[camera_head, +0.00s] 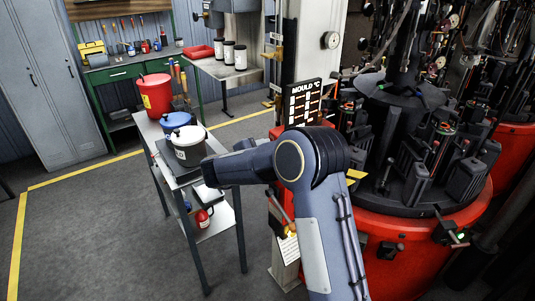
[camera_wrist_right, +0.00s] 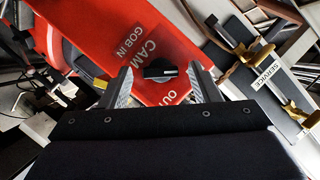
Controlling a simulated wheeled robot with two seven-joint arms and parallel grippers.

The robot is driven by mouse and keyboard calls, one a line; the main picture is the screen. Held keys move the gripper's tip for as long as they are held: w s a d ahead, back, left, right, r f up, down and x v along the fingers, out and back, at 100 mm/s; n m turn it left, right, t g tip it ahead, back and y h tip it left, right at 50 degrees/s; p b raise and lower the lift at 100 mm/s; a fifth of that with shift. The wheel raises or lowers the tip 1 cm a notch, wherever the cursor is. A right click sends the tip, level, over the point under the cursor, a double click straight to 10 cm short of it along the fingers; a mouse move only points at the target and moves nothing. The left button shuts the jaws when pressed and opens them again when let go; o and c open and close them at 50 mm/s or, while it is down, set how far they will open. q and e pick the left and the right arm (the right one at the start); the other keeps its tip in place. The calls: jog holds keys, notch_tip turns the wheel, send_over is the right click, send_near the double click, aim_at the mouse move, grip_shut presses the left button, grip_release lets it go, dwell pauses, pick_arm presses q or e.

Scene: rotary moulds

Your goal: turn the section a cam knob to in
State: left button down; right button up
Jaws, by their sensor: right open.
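In the right wrist view a red panel (camera_wrist_right: 98,32) carries white lettering reading CAM and GOB IN, with letters OU partly covered near its lower edge. A small black knob (camera_wrist_right: 158,70) with a white mark on its right end sits on this panel by the word CAM. My right gripper (camera_wrist_right: 160,83) is open, with one ridged finger on either side of the knob. Gaps show between the knob and both fingers; whether the tips reach its depth is unclear. In the head view my right arm hides the panel and knob. My left gripper is in neither view.
In the right wrist view brass-coloured fittings and a SERVICE label (camera_wrist_right: 266,74) lie right of the panel. In the head view the red machine (camera_head: 400,225) stands right, beside a MOULD °C display (camera_head: 302,103). A shelf cart (camera_head: 239,228) with pots stands left; floor beyond is clear.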

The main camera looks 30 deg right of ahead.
jog(key=shift+a, duration=0.1)
jog(key=b+v, duration=0.2)
jog(key=v, duration=0.5)
jog(key=shift+a, duration=0.3)
jog(key=shift+s+r, duration=0.1)
jog(key=shift+r, duration=0.05)
